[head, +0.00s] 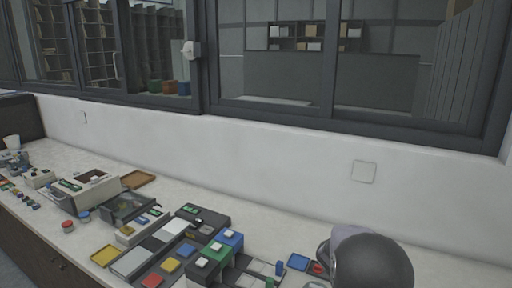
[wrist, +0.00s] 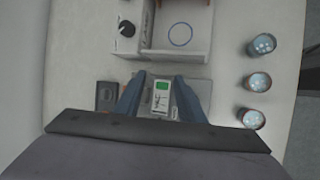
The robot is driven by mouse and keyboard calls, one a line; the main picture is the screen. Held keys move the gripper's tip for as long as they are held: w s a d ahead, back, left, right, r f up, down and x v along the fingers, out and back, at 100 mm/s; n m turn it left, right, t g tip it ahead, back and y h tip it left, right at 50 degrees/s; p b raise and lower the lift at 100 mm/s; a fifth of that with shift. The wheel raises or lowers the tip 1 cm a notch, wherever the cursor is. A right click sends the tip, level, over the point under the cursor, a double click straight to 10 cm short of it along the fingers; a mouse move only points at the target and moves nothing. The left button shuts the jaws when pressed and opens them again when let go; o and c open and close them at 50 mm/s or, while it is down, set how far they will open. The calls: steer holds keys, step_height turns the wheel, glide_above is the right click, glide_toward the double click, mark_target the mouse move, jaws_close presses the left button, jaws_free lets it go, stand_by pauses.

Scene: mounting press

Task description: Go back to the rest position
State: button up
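In the wrist view, the two bluish fingers of my gripper (wrist: 160,98) stand well apart. A small pale device with a green display (wrist: 161,86) shows in the gap between them, with space visible on both sides of it. I cannot tell its height below the fingertips. Nothing appears gripped. In the head view, a dark rounded part of my own arm (head: 374,264) fills the lower right, and my fingers are not seen there.
The wrist view shows a white machine with a black knob (wrist: 127,29), a dark box (wrist: 108,95) and several bluish round containers (wrist: 262,44). In the head view, the bench holds coloured blocks, a yellow tray (head: 104,255) and a brown tray (head: 138,179) below a white wall (head: 270,160).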

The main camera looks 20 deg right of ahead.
steer(key=s+a+f+m+y, duration=0.1)
steer(key=s+a, duration=0.1)
steer(key=a, duration=0.4)
steer(key=s+a+m+y+b, duration=0.1)
steer(key=s+a, duration=0.1)
steer(key=a, duration=0.4)
steer(key=s+a+f+m+y, duration=0.1)
steer(key=s+a, duration=0.1)
steer(key=a, duration=0.4)
steer(key=shift+a+f+m, duration=0.3)
steer(key=shift+a+m, duration=0.1)
steer(key=s+a+f+m+y+b, duration=0.1)
steer(key=s+a+m+y, duration=0.3)
steer(key=a, duration=0.8)
step_height(320, 180, up, 18)
steer(key=p, duration=1.8)
steer(key=shift+s+d+t+h, duration=0.25)
steer(key=shift+s+t+h, duration=0.1)
steer(key=shift+t+h, duration=0.05)
steer(key=shift+o, duration=0.5)
